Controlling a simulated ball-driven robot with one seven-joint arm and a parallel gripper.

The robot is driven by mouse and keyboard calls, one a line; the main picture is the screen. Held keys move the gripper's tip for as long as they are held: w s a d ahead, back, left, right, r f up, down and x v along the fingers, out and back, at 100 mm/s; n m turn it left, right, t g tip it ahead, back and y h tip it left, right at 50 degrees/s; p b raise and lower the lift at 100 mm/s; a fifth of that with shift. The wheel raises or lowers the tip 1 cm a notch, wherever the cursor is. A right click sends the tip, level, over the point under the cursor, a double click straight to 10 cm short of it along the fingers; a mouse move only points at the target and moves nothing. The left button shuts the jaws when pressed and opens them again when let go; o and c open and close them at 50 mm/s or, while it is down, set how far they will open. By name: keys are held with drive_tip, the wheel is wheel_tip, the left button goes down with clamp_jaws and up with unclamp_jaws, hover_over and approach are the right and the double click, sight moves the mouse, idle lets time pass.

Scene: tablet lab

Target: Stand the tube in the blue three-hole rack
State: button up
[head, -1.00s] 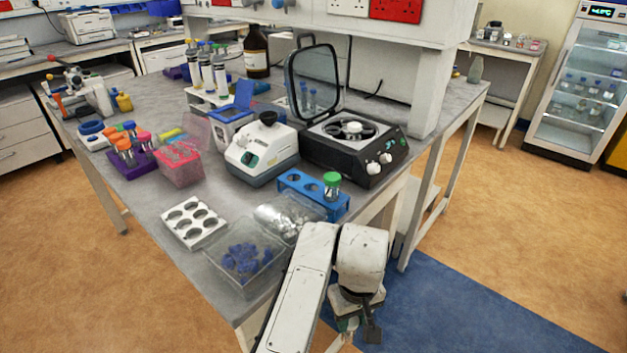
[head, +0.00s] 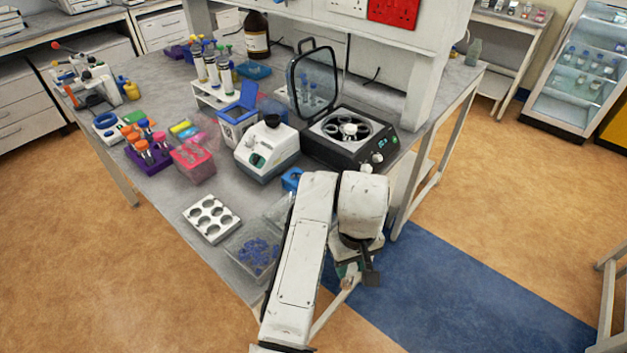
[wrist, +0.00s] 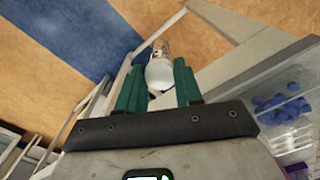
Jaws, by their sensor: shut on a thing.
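My gripper (wrist: 160,88) shows in the wrist view with its two teal fingers closed on the tube (wrist: 160,73). The tube's pale rounded end faces the camera. In the head view my gripper (head: 350,272) hangs beside the bench's front right edge, over the floor, and the tube cannot be made out clearly. The blue three-hole rack (head: 291,180) is on the bench, mostly hidden behind my arm. Only its left end shows, and its holes are out of sight.
A black open-lidded centrifuge (head: 348,155) and a white machine (head: 267,147) stand behind the rack. Open floor lies right of the bench.

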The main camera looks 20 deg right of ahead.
wheel_tip(320, 180, up, 6)
drive_tip(key=p, duration=0.5)
drive_tip(key=shift+r, duration=0.25)
wheel_tip(320, 180, up, 14)
